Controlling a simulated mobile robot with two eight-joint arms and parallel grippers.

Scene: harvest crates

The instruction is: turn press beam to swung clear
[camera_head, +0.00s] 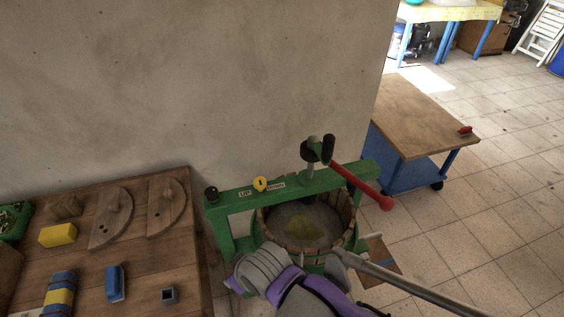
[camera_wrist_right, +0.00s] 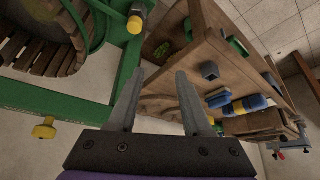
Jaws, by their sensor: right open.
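The green press beam (camera_head: 235,201) lies across the top of the round slatted basket (camera_head: 350,217) in the head view, spanning the press frame. A yellow knob (camera_head: 260,184) and a small label (camera_head: 262,189) sit on it. A screw with a red-ended handle (camera_head: 362,186) stands on the beam above the basket. My right gripper (camera_wrist_right: 160,74) is open and empty in the wrist view, beside green press parts (camera_wrist_right: 60,101) and apart from them; I cannot tell which bar this is. In the head view its fingers are hard to make out. My left gripper is not in view.
A wooden table (camera_head: 140,250) at left holds round board halves, a yellow block (camera_head: 57,236) and blue items. A wall (camera_head: 200,80) stands behind the press. A wooden-topped cart (camera_head: 415,110) is at right. Tiled floor at right is open.

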